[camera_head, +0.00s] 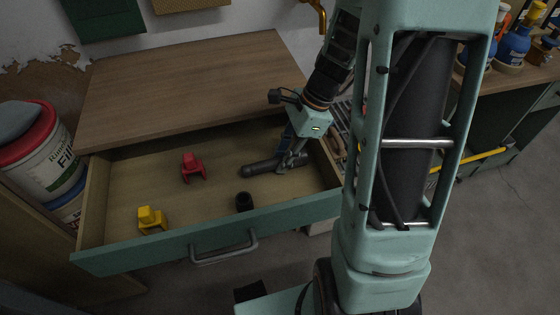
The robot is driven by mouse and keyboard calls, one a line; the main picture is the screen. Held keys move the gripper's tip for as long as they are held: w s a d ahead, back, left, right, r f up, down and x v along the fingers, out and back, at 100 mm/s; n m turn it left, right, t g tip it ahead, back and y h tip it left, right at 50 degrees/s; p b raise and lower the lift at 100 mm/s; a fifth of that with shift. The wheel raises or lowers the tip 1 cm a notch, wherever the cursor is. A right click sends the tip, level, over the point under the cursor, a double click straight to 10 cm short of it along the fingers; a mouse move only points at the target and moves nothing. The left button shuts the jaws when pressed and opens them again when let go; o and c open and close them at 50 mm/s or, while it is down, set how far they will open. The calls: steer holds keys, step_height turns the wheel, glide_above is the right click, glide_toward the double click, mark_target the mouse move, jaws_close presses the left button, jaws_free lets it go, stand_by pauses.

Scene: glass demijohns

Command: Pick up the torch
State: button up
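The torch (259,167) appears to be the dark, long cylinder lying in the open drawer, right of the middle. My gripper (287,163) is down in the drawer at the torch's right end, with its fingers over or against that end. The fingers and the torch's right end overlap in this view, so I cannot tell whether the gripper is open or shut on it.
The open drawer (205,242) also holds a red clamp-like piece (192,168), a yellow one (151,218) and a short black cylinder (244,201). The wooden top (180,85) behind is bare. A bucket (45,150) stands left; bottles (512,45) stand far right.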

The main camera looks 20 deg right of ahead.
jaws_close()
steer(key=shift+r, duration=0.1)
steer(key=shift+r+p, duration=0.75)
steer(key=shift+p, duration=0.05)
steer(key=s+r+p, duration=1)
steer(key=s+r, duration=0.1)
steer(key=s, duration=0.3)
steer(key=shift+a+r, duration=0.2)
